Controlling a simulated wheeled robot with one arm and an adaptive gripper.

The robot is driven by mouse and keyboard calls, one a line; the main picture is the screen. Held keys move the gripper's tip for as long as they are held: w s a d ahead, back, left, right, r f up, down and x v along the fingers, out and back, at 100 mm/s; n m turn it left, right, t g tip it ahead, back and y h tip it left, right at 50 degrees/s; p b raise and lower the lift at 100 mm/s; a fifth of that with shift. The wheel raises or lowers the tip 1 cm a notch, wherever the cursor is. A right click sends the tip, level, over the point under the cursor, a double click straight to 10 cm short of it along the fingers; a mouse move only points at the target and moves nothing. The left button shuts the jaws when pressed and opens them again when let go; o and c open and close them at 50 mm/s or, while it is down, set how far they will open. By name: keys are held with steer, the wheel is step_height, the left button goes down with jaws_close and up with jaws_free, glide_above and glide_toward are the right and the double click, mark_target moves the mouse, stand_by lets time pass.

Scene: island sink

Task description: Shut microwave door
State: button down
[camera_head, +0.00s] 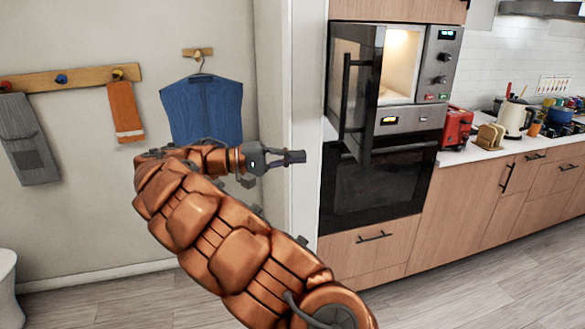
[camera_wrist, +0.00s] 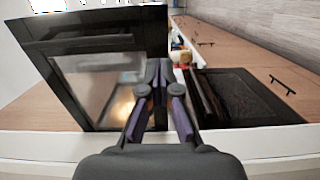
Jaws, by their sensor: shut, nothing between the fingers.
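The microwave (camera_head: 402,60) is built into a tall wood cabinet, with its lit interior showing. Its dark door (camera_head: 366,90) stands open, swung out on the left side, with a long vertical black handle (camera_head: 346,100). In the wrist view, a black-framed glass panel, which looks like this door (camera_wrist: 95,85), fills the left side. My gripper (camera_head: 303,157) is shut and empty. In the head view it appears left of the door's lower part. In the wrist view my gripper (camera_wrist: 160,68) overlaps the right part of the panel; I cannot tell whether they touch.
A black oven (camera_head: 372,190) is below the microwave, above a wood drawer (camera_head: 370,245). A red toaster (camera_head: 457,127) and a kettle (camera_head: 514,119) stand on the counter at right. A white wall edge (camera_head: 306,120) is left of the cabinet. The floor in front is clear.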

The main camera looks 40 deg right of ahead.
mark_target(356, 154)
steer(key=shift+s+d+f+b, duration=0.15)
steer(key=shift+f+b, duration=0.1)
steer(key=shift+b, duration=0.15)
steer(key=x, duration=1)
steer(key=shift+r, duration=0.35)
steer(key=shift+s+d+f+p, duration=0.15)
steer(key=shift+s+d+p, duration=0.2)
steer(key=shift+d, duration=0.2)
steer(key=shift+d, duration=0.15)
